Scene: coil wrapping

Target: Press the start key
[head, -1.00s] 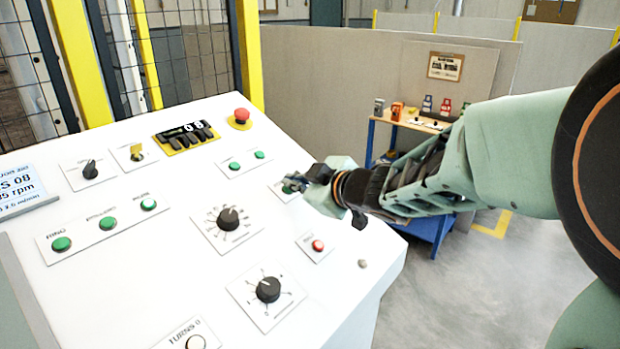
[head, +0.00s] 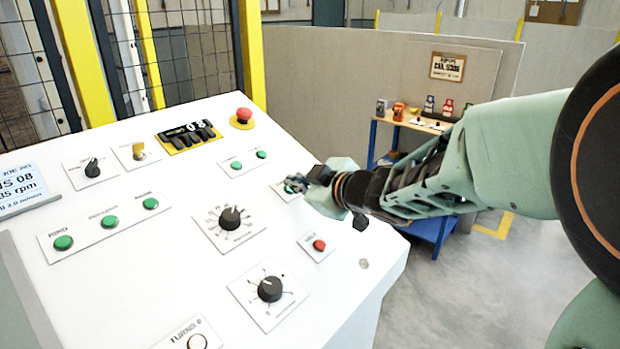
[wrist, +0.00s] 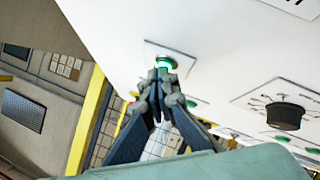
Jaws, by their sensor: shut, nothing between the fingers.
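A green push button (head: 289,188) on a small white plate is at the right side of the sloped white console (head: 130,280). My gripper (head: 297,182) is shut and empty, its fingertips right at this button and partly covering it. In the wrist view the green button (wrist: 162,62) glows just beyond the closed fingertips (wrist: 160,78). I cannot tell whether the tips touch it or whether it is pressed in. Its label is not readable.
A red button (head: 319,245) sits below my gripper, and black dials (head: 230,217) are to its left. A red mushroom knob (head: 243,115) on yellow stands at the back. More green buttons (head: 110,222) line the left. A blue-framed table (head: 425,125) is behind my arm.

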